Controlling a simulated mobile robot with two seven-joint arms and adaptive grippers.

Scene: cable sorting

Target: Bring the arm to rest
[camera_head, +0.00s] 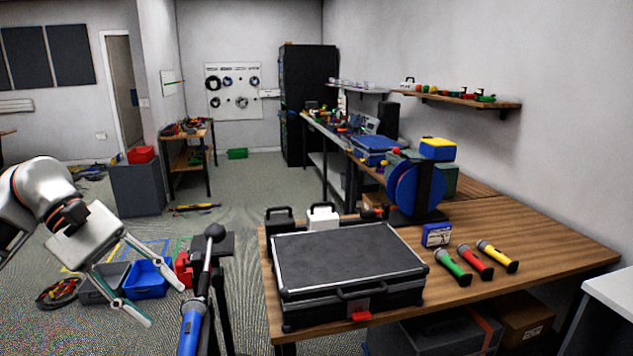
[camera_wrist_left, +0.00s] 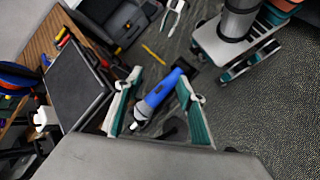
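My left gripper (camera_head: 165,305) hangs left of the table in the head view, its two fingers spread and with nothing between them there. In the left wrist view its fingers (camera_wrist_left: 155,100) are also wide apart. My right gripper (camera_wrist_left: 174,17) shows small at the top of that view, fingers apart.
A closed black case (camera_head: 345,258) lies on the wooden table (camera_head: 560,245). A blue cable reel (camera_head: 415,188) stands behind. A blue bin (camera_head: 147,279) is on the floor beyond the left gripper.

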